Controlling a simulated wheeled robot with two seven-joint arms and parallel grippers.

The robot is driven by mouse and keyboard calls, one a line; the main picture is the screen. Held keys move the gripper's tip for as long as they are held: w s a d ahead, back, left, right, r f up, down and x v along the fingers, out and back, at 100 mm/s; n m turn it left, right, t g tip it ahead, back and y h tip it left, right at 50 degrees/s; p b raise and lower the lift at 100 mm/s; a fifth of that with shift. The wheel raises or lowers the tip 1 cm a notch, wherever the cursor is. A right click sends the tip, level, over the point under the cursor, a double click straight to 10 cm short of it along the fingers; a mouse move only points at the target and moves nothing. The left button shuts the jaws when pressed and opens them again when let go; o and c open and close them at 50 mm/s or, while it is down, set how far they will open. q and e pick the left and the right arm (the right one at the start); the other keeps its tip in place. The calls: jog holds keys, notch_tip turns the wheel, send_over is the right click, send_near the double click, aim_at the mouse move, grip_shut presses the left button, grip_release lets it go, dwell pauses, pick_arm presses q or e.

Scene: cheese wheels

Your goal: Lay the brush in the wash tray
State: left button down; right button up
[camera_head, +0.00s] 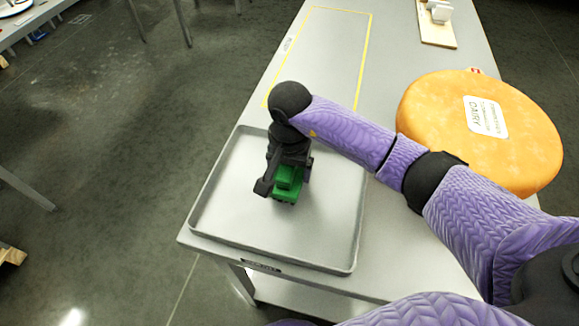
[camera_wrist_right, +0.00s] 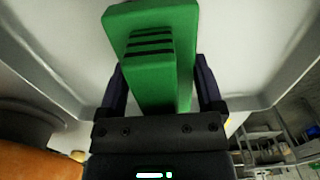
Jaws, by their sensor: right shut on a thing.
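The wash tray (camera_head: 330,250) is a shallow grey metal tray at the near end of the steel table. My right gripper (camera_head: 287,180) is over the middle of the tray, pointing down. It is shut on the green brush (camera_head: 286,190), which shows between and below the fingers. In the right wrist view the brush (camera_wrist_right: 155,45) is a green block with dark grooves, held between both fingers (camera_wrist_right: 160,88). I cannot tell whether the brush touches the tray floor. Its bristles are hidden. My left gripper is not in view.
A large orange cheese wheel (camera_head: 430,115) with a white label is at the right, close to my right arm. A yellow-outlined area (camera_head: 325,50) lies empty beyond the tray. A wooden board (camera_head: 436,30) with a white object is at the table's far end.

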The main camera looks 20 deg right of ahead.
jog(key=o, duration=1)
jog(key=shift+c, duration=0.2)
notch_tip(320, 180, up, 11)
jog(key=shift+r+p, duration=0.1)
jog(key=shift+p, duration=1.05)
jog(key=shift+r, duration=0.5)
